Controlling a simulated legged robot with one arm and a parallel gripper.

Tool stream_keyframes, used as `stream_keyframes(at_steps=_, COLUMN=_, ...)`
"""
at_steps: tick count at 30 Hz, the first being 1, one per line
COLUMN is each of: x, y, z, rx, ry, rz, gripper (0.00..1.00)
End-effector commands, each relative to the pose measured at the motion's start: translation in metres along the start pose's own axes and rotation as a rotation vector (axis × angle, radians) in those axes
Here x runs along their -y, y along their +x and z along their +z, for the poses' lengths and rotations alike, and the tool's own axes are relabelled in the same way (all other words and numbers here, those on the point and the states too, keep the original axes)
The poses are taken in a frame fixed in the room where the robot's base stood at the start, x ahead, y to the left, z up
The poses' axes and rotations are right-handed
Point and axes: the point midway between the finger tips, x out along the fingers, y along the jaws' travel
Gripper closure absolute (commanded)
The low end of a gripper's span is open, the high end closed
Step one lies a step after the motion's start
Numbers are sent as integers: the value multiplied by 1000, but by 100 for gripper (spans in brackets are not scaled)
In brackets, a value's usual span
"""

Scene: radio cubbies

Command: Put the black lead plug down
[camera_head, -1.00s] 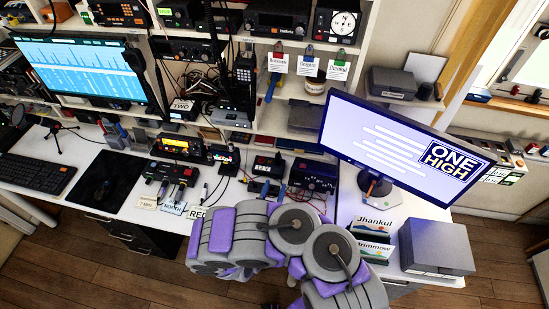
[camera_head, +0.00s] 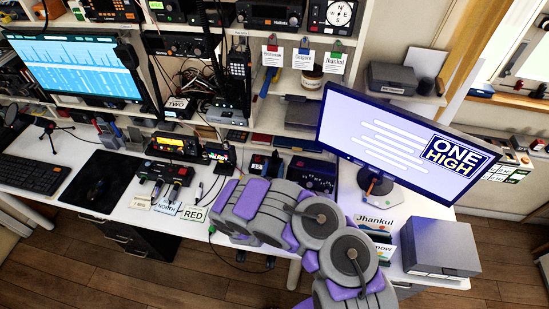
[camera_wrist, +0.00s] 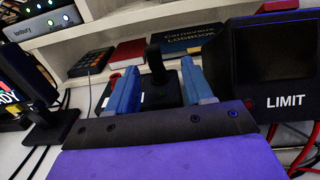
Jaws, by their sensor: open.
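My gripper (camera_wrist: 158,85) has two blue fingers, spread apart, at the back of the desk. In the head view its fingertips (camera_head: 265,163) are small and partly hidden by my arm. In the wrist view a black upright piece with a rounded top (camera_wrist: 155,63) stands between and beyond the fingers, on a dark base. I cannot tell whether it is the black lead plug, or whether a finger touches it. Dark plugs with leads (camera_head: 157,188) lie in front of the radio box at the card labelled NORTH (camera_head: 167,208).
A black LIMIT box (camera_wrist: 270,60) stands close on the right of my fingers, with red cables below. A dark screen (camera_wrist: 25,85) stands on the left. Books (camera_wrist: 185,43) lie on the shelf behind. A large monitor (camera_head: 400,145) and a grey box (camera_head: 440,248) are on the right.

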Motion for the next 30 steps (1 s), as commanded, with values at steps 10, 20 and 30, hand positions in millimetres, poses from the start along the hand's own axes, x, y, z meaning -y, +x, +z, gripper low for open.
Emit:
stream_keyframes(at_steps=10, x=-9, y=40, z=6, rx=5, ry=0, rz=-3, gripper=49)
stream_keyframes(at_steps=20, x=-7, y=52, z=7, rx=3, ry=-2, rz=1, gripper=49)
stream_keyframes(at_steps=30, x=-9, y=52, z=6, rx=2, ry=-4, rz=1, gripper=76)
